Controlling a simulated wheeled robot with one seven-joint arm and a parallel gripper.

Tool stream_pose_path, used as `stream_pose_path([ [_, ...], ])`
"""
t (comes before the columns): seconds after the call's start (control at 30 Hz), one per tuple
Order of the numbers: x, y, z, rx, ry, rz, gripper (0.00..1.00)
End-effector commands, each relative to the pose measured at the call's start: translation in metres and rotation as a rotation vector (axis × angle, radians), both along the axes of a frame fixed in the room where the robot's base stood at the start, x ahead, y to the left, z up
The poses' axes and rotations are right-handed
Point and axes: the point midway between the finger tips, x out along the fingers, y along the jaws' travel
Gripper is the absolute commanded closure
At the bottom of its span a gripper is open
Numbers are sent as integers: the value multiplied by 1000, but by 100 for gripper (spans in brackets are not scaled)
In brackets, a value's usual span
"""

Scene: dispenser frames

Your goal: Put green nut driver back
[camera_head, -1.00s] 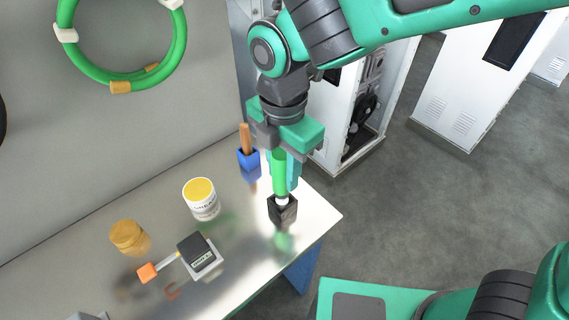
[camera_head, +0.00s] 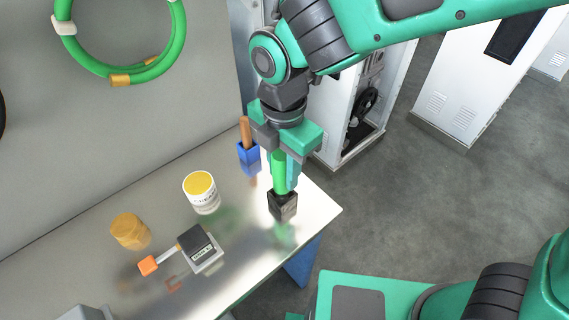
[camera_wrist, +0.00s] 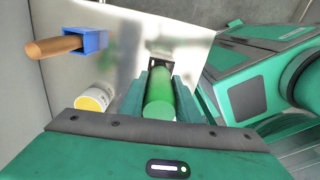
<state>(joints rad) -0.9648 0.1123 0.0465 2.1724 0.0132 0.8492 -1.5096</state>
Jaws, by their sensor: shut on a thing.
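The green nut driver (camera_head: 279,172) stands upright with its lower end in a small black holder (camera_head: 283,206) near the right end of the metal table. My gripper (camera_head: 285,165) is shut on its green handle from above. In the wrist view the green handle (camera_wrist: 160,95) sits between both fingers, with the black holder (camera_wrist: 161,63) just beyond it. The shaft is hidden inside the holder, so I cannot tell how deep it sits.
A blue holder (camera_head: 249,160) with a wooden-handled tool (camera_head: 245,131) stands close left of my gripper. A wall rises behind.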

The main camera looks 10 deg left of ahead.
Motion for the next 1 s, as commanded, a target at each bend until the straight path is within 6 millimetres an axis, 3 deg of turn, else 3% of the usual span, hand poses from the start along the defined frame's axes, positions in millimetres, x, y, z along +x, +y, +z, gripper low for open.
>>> stream_pose_path([
  [0.03, -1, 1, 0, 1, 0, 2, 63],
  [0.1, -1, 1, 0, 1, 0, 2, 49],
  [0.47, 0, 0, 3, 1, 1, 1, 49],
  [0.57, 0, 1, 13, 2, 0, 1, 49],
  [1.0, 2, 0, 90, 4, 0, 1, 49],
])
